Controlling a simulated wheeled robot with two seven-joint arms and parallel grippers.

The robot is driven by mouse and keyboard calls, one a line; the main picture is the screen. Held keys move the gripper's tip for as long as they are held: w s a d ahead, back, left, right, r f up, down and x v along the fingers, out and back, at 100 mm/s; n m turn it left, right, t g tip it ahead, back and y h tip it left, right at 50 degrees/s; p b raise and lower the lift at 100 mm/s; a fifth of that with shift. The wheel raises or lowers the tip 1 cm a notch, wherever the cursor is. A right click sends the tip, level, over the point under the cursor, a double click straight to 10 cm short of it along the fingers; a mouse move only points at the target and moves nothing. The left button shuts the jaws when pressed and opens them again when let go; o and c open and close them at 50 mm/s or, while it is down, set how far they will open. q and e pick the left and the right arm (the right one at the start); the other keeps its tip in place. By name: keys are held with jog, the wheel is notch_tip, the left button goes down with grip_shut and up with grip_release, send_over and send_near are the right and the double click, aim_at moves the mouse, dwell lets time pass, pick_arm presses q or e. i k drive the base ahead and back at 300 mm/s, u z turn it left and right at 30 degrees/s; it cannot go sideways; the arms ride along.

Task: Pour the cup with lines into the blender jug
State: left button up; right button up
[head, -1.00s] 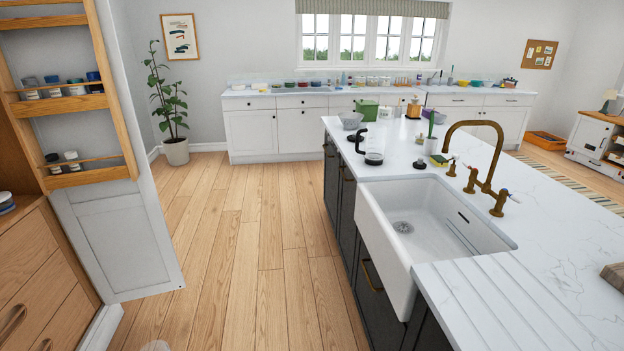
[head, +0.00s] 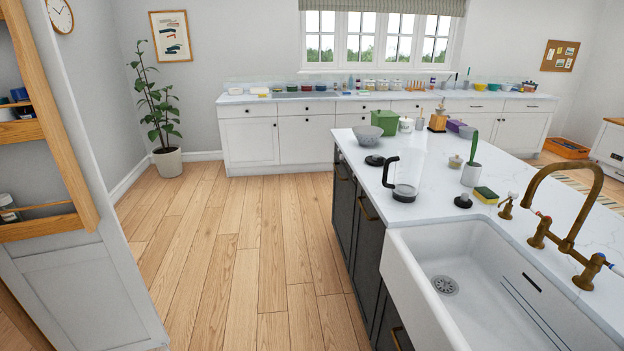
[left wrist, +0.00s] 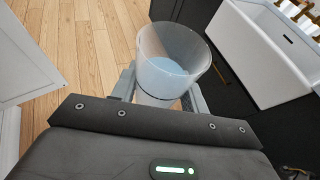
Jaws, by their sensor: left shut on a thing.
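My left gripper (left wrist: 158,98) shows only in the left wrist view. It is shut on a translucent whitish cup (left wrist: 172,52), with a finger on each side. The cup's open rim faces the camera, and a pale blue surface shows inside it. I cannot make out lines on the cup. The blender jug (head: 408,172), clear with a black handle and dark base, stands upright on the island counter beyond the sink, well away from the cup. My right gripper is in neither view.
The white island counter (head: 520,165) holds a sink (head: 470,285), a brass tap (head: 565,205), a sponge (head: 486,195), a brush in a holder (head: 472,172), a grey bowl (head: 368,136) and a green box (head: 381,121). A door rack (head: 45,140) stands at left. The wooden floor (head: 235,240) between is clear.

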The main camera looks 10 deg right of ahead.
aim_at(410, 161)
jog(key=i, duration=1.45)
jog(key=z, duration=2.5)
